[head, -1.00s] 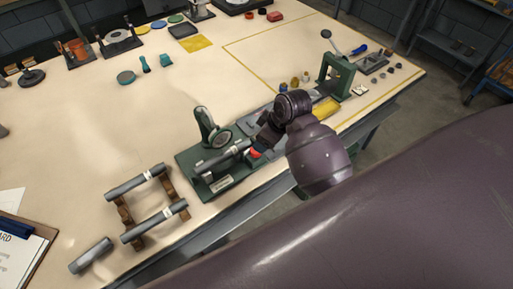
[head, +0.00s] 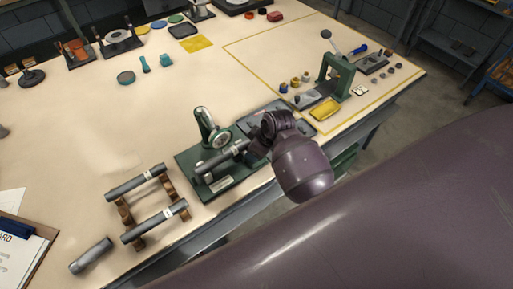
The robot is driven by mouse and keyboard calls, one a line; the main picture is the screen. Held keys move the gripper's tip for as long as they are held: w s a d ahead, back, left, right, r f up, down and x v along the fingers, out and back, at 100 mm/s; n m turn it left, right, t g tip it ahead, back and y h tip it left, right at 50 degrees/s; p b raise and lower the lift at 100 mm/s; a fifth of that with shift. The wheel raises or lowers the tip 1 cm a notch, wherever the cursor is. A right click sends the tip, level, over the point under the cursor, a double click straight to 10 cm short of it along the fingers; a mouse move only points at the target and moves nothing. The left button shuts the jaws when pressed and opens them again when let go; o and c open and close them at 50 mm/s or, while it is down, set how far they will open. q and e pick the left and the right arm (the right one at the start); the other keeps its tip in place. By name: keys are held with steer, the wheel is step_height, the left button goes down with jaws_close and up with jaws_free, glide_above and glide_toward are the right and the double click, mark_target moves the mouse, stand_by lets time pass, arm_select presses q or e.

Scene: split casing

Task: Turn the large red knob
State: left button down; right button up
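A green fixture (head: 187,166) stands near the table's front edge and holds a grey cylinder (head: 222,158) lying in it, with an upright green bracket and round dial (head: 221,136) behind. The large red knob does not show now; my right gripper and wrist cover the right end of the cylinder, where red showed earlier. My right gripper (head: 256,146) is at that end, pointing left and down. Its fingers are dark and small, and I cannot tell whether they are open or shut on anything. My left gripper is not in view.
A rack (head: 172,188) with grey cylinders stands left of the fixture, and a loose cylinder (head: 90,256) lies in front. A green lever press (head: 335,75) and a yellow tray (head: 325,109) stand to the right. The table's middle is clear.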

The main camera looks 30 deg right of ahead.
steer(key=c, duration=0.7)
steer(key=shift+m, duration=0.3)
steer(key=m+h, duration=0.1)
steer(key=m, duration=0.1)
steer(key=m+t, duration=0.1)
steer(key=m, duration=0.1)
steer(key=shift+a+h, duration=0.1)
steer(key=shift+h, duration=0.3)
steer(key=shift+m+h, duration=0.7)
steer(key=shift+m, duration=1.4)
steer(key=o, duration=0.9)
steer(key=shift+o, duration=0.2)
steer(key=shift+r, duration=0.15)
